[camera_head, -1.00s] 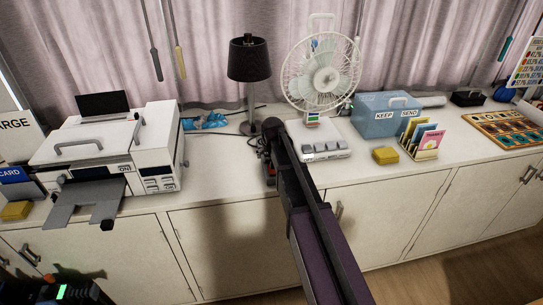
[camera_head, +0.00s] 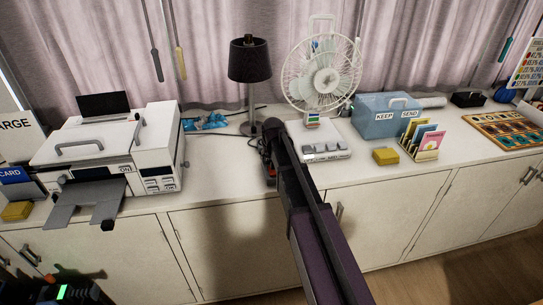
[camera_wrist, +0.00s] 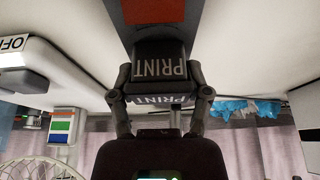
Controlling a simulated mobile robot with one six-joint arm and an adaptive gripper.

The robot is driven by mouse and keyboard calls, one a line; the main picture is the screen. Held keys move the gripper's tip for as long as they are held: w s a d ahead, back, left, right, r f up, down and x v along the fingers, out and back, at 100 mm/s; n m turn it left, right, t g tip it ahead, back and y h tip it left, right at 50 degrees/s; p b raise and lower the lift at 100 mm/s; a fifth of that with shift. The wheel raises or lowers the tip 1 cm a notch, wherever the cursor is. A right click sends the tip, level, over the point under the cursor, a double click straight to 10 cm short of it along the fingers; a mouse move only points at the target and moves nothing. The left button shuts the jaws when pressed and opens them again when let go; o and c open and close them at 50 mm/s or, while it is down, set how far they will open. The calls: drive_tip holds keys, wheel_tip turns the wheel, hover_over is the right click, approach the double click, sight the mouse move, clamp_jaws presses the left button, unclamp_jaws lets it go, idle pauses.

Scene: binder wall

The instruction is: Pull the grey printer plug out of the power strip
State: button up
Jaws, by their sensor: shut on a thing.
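In the wrist view a dark grey plug (camera_wrist: 160,66) with PRINT lettering, upside down here, sits between the fingertips. My gripper (camera_wrist: 160,84) is shut on it, one finger against each side. A red piece (camera_wrist: 153,11) on a dark body, which looks like the power strip, lies right beyond the plug. I cannot tell whether the plug's pins are still in a socket. In the head view my gripper is at the counter by the lamp base, and my arm hides most of the strip and the plug.
A black lamp (camera_head: 249,62) stands just behind my gripper. A white fan (camera_head: 322,75) on a base with buttons stands close on the right. A white printer (camera_head: 110,150) is on the left. Bare counter (camera_head: 222,165) lies between printer and arm.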

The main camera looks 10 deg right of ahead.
drive_tip(key=shift+r+p, duration=1.6)
idle(0.4)
wheel_tip(320, 180, up, 5)
drive_tip(key=p, duration=0.5)
drive_tip(key=shift+f, duration=0.1)
drive_tip(key=shift+w, duration=0.15)
idle(0.3)
